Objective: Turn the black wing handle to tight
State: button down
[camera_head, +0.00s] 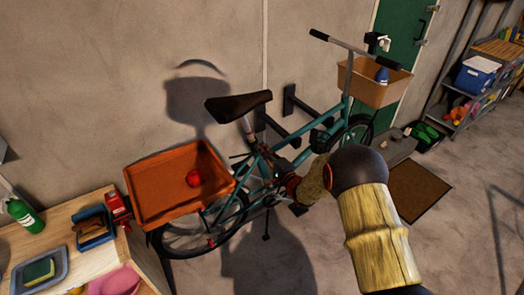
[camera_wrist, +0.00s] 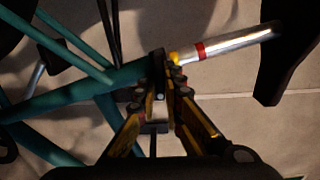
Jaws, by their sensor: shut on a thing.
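The teal bicycle (camera_head: 262,165) stands against the wall. Its silver seat post (camera_wrist: 235,45), banded red and yellow, enters the teal frame (camera_wrist: 70,105) in the wrist view. A small black part at this joint, apparently the wing handle (camera_wrist: 159,72), sits between the fingertips. My gripper (camera_wrist: 162,88) is shut on it, with its yellow-edged fingers reaching up from below. The fingers hide much of the handle, so its angle cannot be told. In the head view, my arm and the bicycle frame largely hide the gripper and handle below the saddle (camera_head: 238,106).
An orange crate (camera_head: 150,212) holding a red ball-like thing (camera_head: 193,179) is on the rear of the bicycle. A tan basket (camera_head: 360,88) is at the front. A wooden worktop (camera_head: 75,245) with trays stands at left. Open floor lies at lower right.

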jog(key=c, duration=1.9)
grip_release()
jog(key=shift+d, duration=0.1)
jog(key=v, duration=1.2)
